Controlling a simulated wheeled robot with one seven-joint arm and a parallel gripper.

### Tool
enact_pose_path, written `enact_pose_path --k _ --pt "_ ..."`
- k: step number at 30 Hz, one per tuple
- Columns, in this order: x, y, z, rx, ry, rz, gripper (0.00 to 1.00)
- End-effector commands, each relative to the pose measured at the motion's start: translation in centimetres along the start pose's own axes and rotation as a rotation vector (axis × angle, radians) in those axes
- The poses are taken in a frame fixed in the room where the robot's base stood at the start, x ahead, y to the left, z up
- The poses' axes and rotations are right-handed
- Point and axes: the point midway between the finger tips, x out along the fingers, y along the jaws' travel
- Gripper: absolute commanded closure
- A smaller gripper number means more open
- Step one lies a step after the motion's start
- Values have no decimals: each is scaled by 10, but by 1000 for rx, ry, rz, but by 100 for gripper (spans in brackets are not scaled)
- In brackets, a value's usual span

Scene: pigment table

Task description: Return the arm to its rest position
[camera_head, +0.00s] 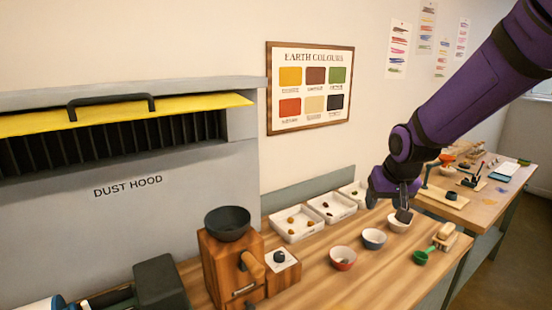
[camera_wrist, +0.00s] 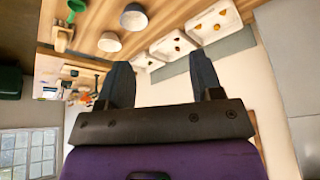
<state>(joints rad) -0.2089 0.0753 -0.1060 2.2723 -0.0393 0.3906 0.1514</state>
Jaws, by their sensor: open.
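My gripper (camera_head: 404,205) is at the end of my purple arm, which reaches in from the upper right over the wooden bench (camera_head: 378,272). In the head view its dark fingers overlap the white bowl (camera_head: 397,224); I cannot tell the height between them. In the wrist view my gripper (camera_wrist: 161,72) shows two fingers spread apart with nothing between them. That view shows the bench upside down, with two bowls (camera_wrist: 134,18) beyond the fingertips.
A blue-grey bowl (camera_head: 374,239), a red-rimmed bowl (camera_head: 343,259), a green scoop (camera_head: 420,258) and white trays (camera_head: 296,235) stand nearby. A wooden grinder (camera_head: 228,270) and dust hood (camera_head: 150,215) are left. A second table (camera_head: 478,214) is at right.

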Motion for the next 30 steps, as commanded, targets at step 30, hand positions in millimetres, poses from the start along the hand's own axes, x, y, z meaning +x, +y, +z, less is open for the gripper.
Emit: enact_pose_path --k 30 --pt "-199 41 148 -6 51 1 40"
